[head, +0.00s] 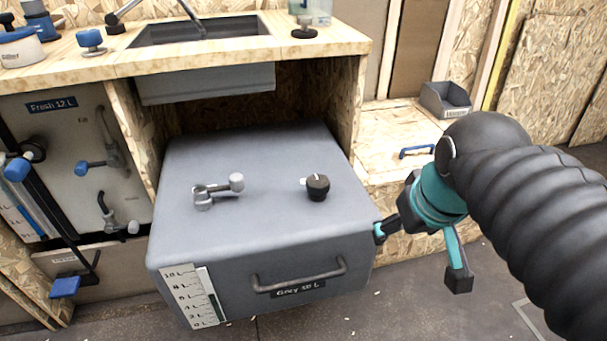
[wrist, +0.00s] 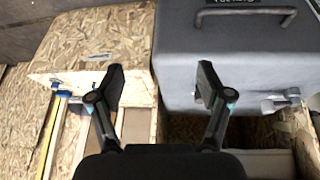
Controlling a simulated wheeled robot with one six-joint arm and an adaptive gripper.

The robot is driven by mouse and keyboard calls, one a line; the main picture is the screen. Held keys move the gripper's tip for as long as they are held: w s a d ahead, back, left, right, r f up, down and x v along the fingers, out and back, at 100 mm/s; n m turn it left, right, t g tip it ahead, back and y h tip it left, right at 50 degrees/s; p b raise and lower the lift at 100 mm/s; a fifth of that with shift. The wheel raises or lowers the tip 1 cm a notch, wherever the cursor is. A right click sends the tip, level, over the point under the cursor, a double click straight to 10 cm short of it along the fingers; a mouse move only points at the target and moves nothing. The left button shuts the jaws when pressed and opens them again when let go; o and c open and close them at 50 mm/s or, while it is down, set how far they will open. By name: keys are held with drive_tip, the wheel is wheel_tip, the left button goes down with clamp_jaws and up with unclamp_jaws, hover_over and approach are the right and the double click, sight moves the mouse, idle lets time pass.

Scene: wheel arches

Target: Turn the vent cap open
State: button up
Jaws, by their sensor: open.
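A black round knob with a small pale tab, which looks like the vent cap (head: 317,187), sits on the right part of the top of the grey tank (head: 270,240). My gripper (head: 420,257) is open and empty, beside the tank's front right corner and well to the right of the cap. One finger overlaps the tank's right edge in the head view; I cannot tell whether it touches. In the wrist view my gripper (wrist: 161,83) has its fingers spread, the right one in front of the grey tank (wrist: 215,65). I cannot make out the cap there.
A grey lever valve (head: 218,190) stands left of the cap on the tank. A handle (head: 298,277) crosses the tank's front. The wooden counter (head: 345,40) with a sink overhangs the tank's back. A wooden box with a blue handle (head: 417,151) stands at the right.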

drive_tip(key=w+a+r+n+g+b, duration=0.1)
drive_tip(key=w+a+r+n+g, duration=0.1)
drive_tip(key=w+a+r+n, duration=0.6)
drive_tip(key=n+g+b, duration=0.2)
drive_tip(key=n+g, duration=0.1)
drive_tip(key=n, duration=0.3)
hover_over(319, 181)
wheel_tip(319, 181, down, 12)
drive_tip(key=b, duration=0.2)
drive_tip(key=shift+f+b, duration=0.1)
drive_tip(key=shift+b, duration=0.2)
drive_tip(key=c, duration=1.2)
